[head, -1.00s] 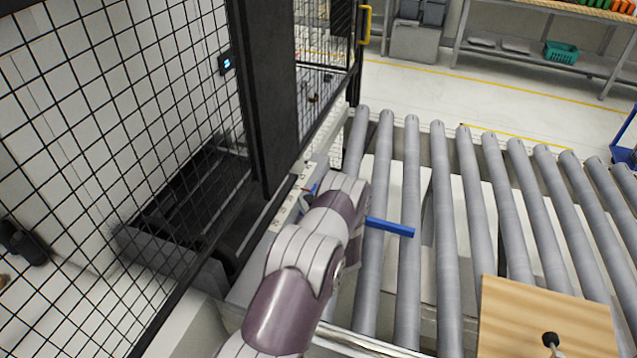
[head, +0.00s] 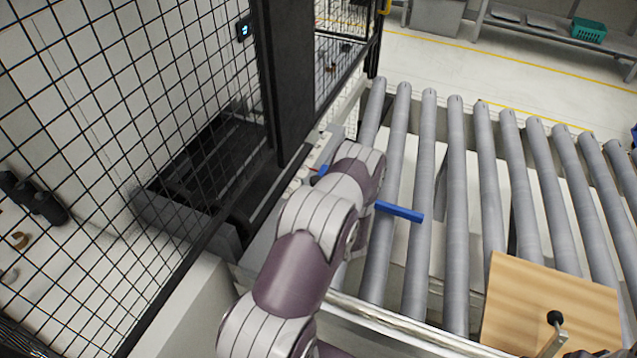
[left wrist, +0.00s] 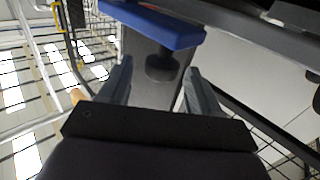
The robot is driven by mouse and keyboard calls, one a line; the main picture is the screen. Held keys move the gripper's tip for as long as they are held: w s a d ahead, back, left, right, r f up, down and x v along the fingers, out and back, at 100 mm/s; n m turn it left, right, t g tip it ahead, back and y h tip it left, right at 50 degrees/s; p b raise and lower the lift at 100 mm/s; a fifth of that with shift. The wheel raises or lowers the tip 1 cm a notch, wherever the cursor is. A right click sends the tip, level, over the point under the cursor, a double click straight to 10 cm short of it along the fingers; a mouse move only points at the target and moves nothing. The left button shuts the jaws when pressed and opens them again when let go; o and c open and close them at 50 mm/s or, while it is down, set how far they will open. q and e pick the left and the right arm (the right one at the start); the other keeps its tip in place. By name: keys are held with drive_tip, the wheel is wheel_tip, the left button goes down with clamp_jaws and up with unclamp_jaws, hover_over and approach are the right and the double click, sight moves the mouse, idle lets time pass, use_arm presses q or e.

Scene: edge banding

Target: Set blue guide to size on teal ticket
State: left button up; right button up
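A small blue piece also shows beyond my arm. In the left wrist view a blue bar (left wrist: 160,25) lies just ahead of the fingers, with a dark round knob (left wrist: 162,66) below it. My left gripper (left wrist: 158,70) is open, its two fingers on either side of the knob with gaps showing. In the head view its fingers are hidden behind my arm. I see no teal ticket.
A roller conveyor (head: 457,200) fills the right side. A black mesh fence (head: 90,120) and dark post (head: 285,80) stand left. A small lit display (head: 244,28) hangs behind the mesh.

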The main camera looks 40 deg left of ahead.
use_arm(q)
drive_tip(key=shift+d+f, duration=0.15)
drive_tip(key=b+v, duration=0.4)
drive_tip(key=v, duration=0.8)
drive_tip(key=shift+s+b, duration=0.2)
drive_tip(key=shift+b, duration=0.2)
drive_tip(key=shift+d, duration=0.15)
